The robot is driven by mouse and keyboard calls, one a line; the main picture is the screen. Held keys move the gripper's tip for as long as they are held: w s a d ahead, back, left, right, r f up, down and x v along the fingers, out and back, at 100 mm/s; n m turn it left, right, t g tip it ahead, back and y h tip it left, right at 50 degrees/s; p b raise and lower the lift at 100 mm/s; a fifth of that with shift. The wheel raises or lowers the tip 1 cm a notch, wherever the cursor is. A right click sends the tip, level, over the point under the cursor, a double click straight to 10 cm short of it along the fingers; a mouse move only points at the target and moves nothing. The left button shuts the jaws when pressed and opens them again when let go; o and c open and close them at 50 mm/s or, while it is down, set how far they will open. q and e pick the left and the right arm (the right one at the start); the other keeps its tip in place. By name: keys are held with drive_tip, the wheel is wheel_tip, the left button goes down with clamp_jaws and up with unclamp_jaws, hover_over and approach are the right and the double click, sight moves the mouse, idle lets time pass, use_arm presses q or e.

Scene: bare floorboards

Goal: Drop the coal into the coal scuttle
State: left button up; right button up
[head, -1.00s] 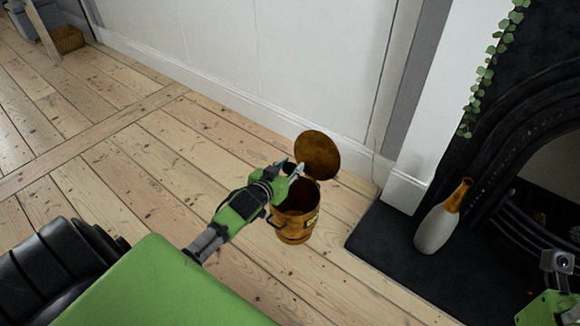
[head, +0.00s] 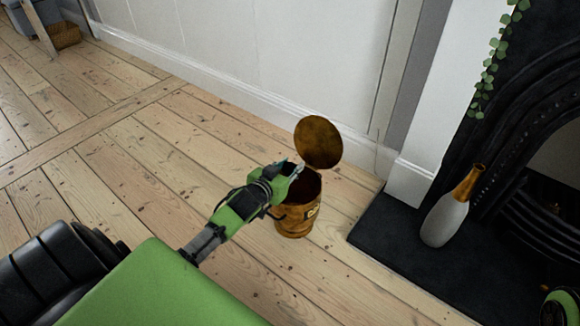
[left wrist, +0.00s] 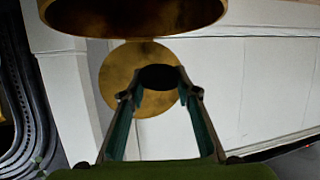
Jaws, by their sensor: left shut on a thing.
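The coal scuttle (head: 296,222) is a round brassy bucket standing upright on the floorboards. Its round lid (head: 319,142) stands open at the back, and the dark opening shows. My left gripper (head: 294,171) is above the left side of the scuttle's opening. In the left wrist view, its two fingers are shut on a dark lump of coal (left wrist: 158,77). The lid also shows behind the coal in that view (left wrist: 120,85), and the scuttle's side and rim (left wrist: 135,24) show at the top. In the head view the coal is hard to make out.
A dark hearth slab (head: 385,240) lies right of the scuttle, with a grey-and-gold bottle (head: 447,215) on it. The black fireplace (head: 530,150) stands behind. A white wall (head: 270,60) runs along the back. The floorboards left of the scuttle are clear.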

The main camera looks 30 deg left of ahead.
use_arm(q)
drive_tip(key=o, duration=1.2)
drive_tip(key=shift+s, duration=0.1)
drive_tip(key=v, duration=1.2)
drive_tip(key=shift+a, duration=0.1)
